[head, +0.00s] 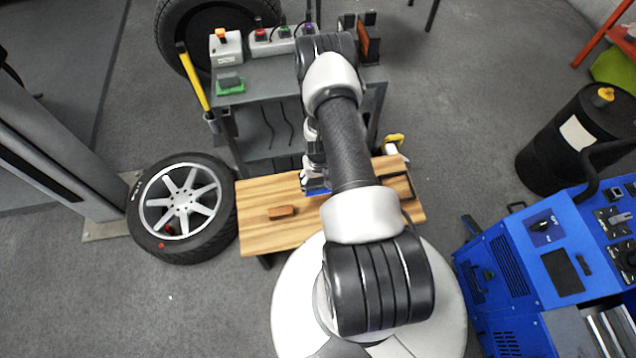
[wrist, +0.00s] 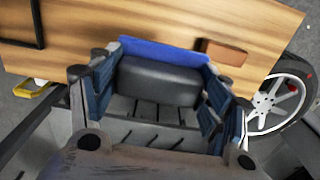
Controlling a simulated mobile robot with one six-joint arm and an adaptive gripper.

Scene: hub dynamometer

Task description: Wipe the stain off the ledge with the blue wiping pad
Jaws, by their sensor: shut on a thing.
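The blue wiping pad (wrist: 165,52) has a grey block-shaped grip (wrist: 160,82) on it. In the wrist view my gripper (wrist: 158,88) is shut on that grip, one finger on each side. In the head view the pad shows as a small blue patch (head: 317,192) over the wooden top (head: 262,236), and my gripper (head: 313,178) is largely hidden by my arm. I cannot tell whether the pad touches the wood. I cannot make out a stain in either view, and which surface is the ledge is unclear.
A brown block (head: 282,212) lies on the wood left of the pad, and a dark frame (head: 398,187) lies at its right. Behind stands a grey cart (head: 262,90) with a green-based pad (head: 230,84) and boxes. A wheel (head: 181,208) lies left.

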